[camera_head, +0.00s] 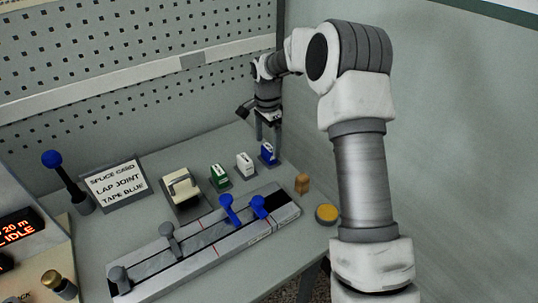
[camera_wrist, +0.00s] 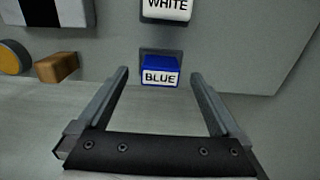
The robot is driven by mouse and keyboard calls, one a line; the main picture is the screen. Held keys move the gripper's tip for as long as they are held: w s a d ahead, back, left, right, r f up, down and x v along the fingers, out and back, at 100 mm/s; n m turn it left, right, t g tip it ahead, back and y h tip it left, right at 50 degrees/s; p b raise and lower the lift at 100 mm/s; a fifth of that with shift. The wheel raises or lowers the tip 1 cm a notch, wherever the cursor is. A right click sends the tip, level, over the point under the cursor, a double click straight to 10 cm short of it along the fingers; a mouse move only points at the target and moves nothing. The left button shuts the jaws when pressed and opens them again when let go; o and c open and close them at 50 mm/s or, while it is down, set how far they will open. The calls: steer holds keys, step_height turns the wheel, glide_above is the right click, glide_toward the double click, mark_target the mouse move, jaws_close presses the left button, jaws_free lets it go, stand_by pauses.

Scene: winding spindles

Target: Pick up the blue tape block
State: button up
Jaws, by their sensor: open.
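The blue tape block (camera_head: 267,151) stands on the grey table at the right end of a short row of tape blocks. In the wrist view the blue block (camera_wrist: 160,71) shows its label "BLUE" and lies between the lines of my two fingers, a little beyond their tips. My gripper (camera_head: 268,124) is above the blue block in the head view. In the wrist view my gripper (camera_wrist: 159,74) is open and empty, one finger to each side of the block. I cannot tell the exact gap between fingertips and block.
A white block (camera_head: 245,163) and a green block (camera_head: 219,176) stand to the left. A splicing rail (camera_head: 190,262) with blue and grey levers lies in front. A wooden block (camera_head: 302,183) and a yellow button (camera_head: 327,213) are to the right. A pegboard wall (camera_head: 130,70) rises behind.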

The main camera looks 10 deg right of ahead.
mark_target(269, 147)
steer(key=f, duration=0.5)
steer(key=shift+w+d, duration=0.15)
steer(key=shift+d, duration=0.15)
steer(key=c, duration=1.5)
steer(key=shift+r, duration=0.1)
